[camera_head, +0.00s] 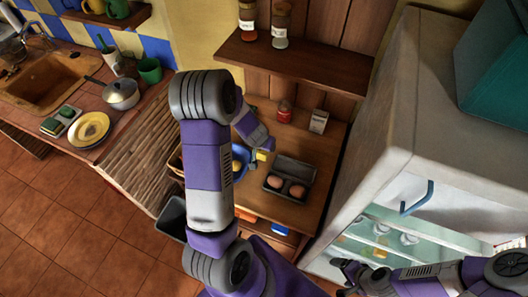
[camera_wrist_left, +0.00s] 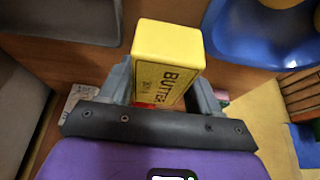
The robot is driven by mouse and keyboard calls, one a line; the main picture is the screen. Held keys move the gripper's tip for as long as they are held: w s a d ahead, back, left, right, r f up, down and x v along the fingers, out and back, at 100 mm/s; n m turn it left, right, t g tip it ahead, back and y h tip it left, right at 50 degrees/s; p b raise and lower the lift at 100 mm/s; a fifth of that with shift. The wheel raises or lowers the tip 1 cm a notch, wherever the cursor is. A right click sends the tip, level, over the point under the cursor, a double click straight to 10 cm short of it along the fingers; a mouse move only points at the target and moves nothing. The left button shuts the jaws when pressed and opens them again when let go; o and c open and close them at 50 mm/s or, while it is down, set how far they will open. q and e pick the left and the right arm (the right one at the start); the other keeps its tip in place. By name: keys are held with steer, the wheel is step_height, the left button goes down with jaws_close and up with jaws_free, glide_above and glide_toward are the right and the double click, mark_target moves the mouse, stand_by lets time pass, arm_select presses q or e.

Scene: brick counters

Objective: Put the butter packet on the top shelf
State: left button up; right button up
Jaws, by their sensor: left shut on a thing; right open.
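The yellow butter packet (camera_wrist_left: 168,62), with "BUTTER" printed on it, is between the fingers of my left gripper (camera_wrist_left: 165,95) in the left wrist view. The left gripper is shut on it. In the head view the packet (camera_head: 261,156) shows as a small yellow patch above the wooden counter, beside the egg box; my left arm hides part of the area. A wooden wall shelf (camera_head: 325,72) holds two jars. The white fridge (camera_head: 385,130) at right shows glass shelves (camera_head: 400,222) inside. My right gripper (camera_head: 345,272) is open and empty low in front of the fridge.
An open egg box (camera_head: 296,167) with brown eggs, a red-labelled jar (camera_head: 285,111) and a white carton (camera_head: 319,121) stand on the counter. A blue bowl (camera_head: 240,158) is partly behind my left arm. A teal box (camera_head: 495,70) sits on the fridge. The sink (camera_head: 45,83) is far left.

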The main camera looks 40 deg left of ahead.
arm_select(q)
steer(key=shift+f+b, duration=0.8)
steer(key=shift+f, duration=0.7)
steer(key=shift+f, duration=0.2)
steer(key=o, duration=0.9)
steer(key=shift+r, duration=0.15)
